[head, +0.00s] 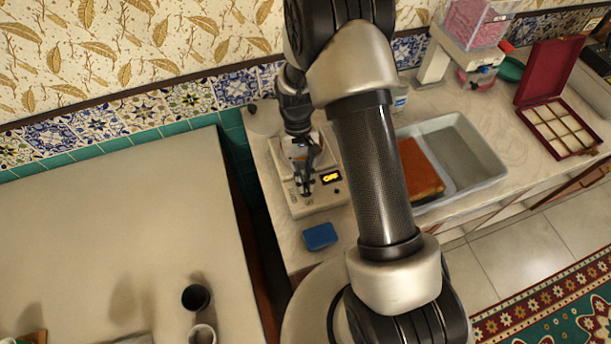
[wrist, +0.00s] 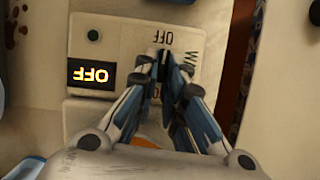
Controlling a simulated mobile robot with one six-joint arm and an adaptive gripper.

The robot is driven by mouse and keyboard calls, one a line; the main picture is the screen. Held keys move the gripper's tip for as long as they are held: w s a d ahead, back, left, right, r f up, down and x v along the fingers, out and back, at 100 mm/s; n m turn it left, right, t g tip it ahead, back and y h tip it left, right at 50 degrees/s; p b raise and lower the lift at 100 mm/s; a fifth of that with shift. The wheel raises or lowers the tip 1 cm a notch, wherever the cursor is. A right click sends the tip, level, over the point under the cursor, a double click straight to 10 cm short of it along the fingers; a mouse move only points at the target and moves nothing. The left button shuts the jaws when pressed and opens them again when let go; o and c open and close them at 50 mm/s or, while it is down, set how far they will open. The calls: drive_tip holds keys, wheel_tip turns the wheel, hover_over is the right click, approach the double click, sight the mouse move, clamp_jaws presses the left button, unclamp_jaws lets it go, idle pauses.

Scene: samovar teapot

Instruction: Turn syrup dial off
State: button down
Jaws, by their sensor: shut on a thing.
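A cream-coloured appliance (head: 322,202) stands on the counter, and its front panel (wrist: 118,38) fills the upper middle of the wrist view. Its lit display (wrist: 91,75) reads OFF in yellow. It also shows in the head view (head: 331,177). The panel has a printed OFF label and, to the right, a label starting with WA, both upside down in the wrist view. My gripper (wrist: 163,64) is shut on the syrup dial, just below the printed OFF. The fingers hide most of the dial, so I cannot read its pointer. In the head view my gripper (head: 306,188) is at the panel.
A blue block (head: 320,236) lies in front of the appliance. A grey tub (head: 470,148) with a brown item stands to the right, beyond my arm. A red compartment box (head: 560,128) is farther right.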

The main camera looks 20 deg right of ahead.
drive_tip(key=shift+a+n, duration=0.1)
drive_tip(key=shift+n, duration=0.5)
drive_tip(key=c, duration=1.7)
unclamp_jaws()
drive_tip(key=shift+a+v, duration=0.2)
drive_tip(key=shift+v, duration=5.8)
